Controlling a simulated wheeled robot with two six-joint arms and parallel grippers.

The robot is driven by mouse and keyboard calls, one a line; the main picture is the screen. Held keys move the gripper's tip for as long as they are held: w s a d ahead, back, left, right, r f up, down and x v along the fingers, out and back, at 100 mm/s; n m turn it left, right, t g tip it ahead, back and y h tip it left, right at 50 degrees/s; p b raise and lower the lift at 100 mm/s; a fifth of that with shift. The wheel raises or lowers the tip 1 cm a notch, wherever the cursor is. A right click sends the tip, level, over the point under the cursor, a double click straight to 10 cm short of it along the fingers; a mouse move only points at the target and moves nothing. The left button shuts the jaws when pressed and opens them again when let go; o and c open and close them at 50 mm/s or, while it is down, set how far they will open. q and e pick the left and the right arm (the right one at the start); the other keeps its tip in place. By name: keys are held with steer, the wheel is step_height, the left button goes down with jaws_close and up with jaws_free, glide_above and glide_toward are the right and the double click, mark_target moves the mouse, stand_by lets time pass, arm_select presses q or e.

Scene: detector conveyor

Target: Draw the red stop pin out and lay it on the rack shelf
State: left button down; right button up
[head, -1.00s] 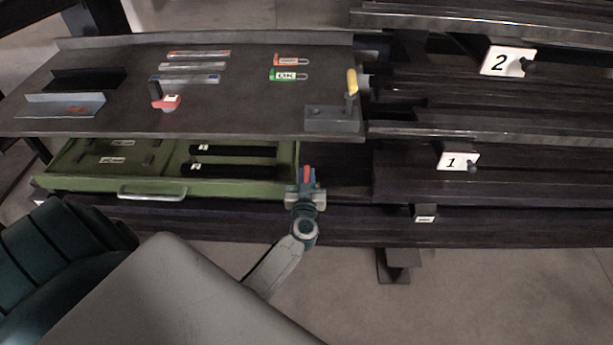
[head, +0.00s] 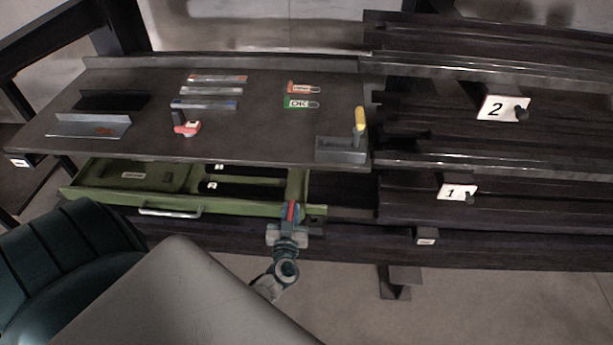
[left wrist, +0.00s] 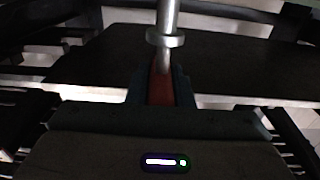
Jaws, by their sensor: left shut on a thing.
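My left gripper (head: 290,214) is shut on the red stop pin (head: 291,209), in front of the right end of the open green drawer. In the left wrist view the pin's red grip (left wrist: 160,88) sits between the fingers. Its bright metal shaft (left wrist: 168,18) with a collar points away from the gripper, and its far end is cut off by the picture's top edge. The dark rack shelf (head: 250,135) lies above and behind the drawer. My right gripper is not in view.
The shelf carries a grey angled tray (head: 90,125), several flat strips (head: 205,104), a red-based item (head: 186,126), tags (head: 301,103) and a grey block with a yellow handle (head: 340,150). The shelf's front middle is clear. The green drawer (head: 240,209) juts out below. Dark rails with number plates (head: 502,108) stand right.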

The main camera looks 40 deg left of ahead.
arm_select(q)
steer(key=s+a+r+p, duration=0.1)
steer(key=s+p, duration=0.1)
steer(key=s, duration=0.4)
steer(key=shift+r+p, duration=0.15)
steer(key=shift+p, duration=0.25)
steer(key=shift+w, duration=0.1)
